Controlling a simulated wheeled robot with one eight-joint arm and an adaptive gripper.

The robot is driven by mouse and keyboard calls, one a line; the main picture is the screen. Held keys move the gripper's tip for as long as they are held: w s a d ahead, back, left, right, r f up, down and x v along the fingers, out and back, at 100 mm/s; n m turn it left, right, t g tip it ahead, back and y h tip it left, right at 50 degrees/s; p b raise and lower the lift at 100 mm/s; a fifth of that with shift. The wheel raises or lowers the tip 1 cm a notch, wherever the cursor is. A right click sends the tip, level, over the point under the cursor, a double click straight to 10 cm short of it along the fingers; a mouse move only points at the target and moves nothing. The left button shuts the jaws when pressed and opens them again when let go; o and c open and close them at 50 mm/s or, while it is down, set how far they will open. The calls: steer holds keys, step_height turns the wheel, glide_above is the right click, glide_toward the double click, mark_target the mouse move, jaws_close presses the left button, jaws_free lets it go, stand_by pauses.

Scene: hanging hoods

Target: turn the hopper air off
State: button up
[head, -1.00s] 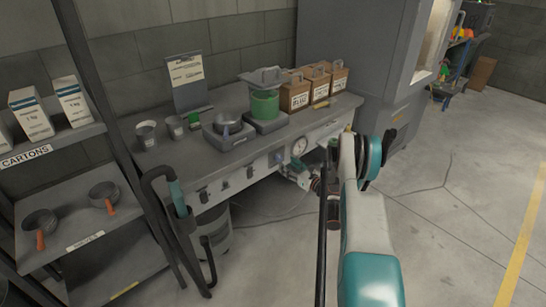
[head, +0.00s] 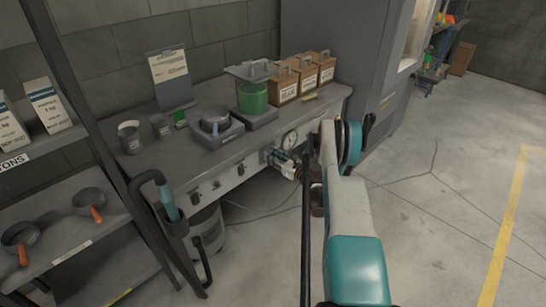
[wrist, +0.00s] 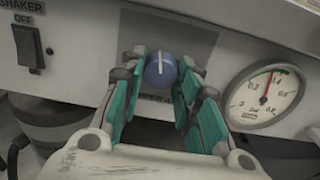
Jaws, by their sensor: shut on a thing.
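A round blue knob (wrist: 161,70) with a white pointer line sits on the bench's front panel, in the wrist view. The line stands nearly upright. My gripper (wrist: 162,66) is shut on the knob, with one teal-padded finger at each side. In the head view my gripper (head: 284,164) is at the bench front below the gauge, and the knob cannot be made out. The pressure gauge (wrist: 265,97) is right of the knob, its red needle pointing up and slightly right.
A black switch (wrist: 29,48) labelled SHAKER OFF is left of the knob. The bench (head: 200,166) carries a green hopper (head: 253,97) and brown boxes (head: 284,85). A rack (head: 95,250) stands at the left. The floor (head: 440,200) at the right is open.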

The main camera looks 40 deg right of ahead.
steer(key=shift+n, duration=0.3)
steer(key=n, duration=2)
steer(key=shift+d+r, duration=0.1)
stand_by(0.6)
steer(key=o, duration=1.1)
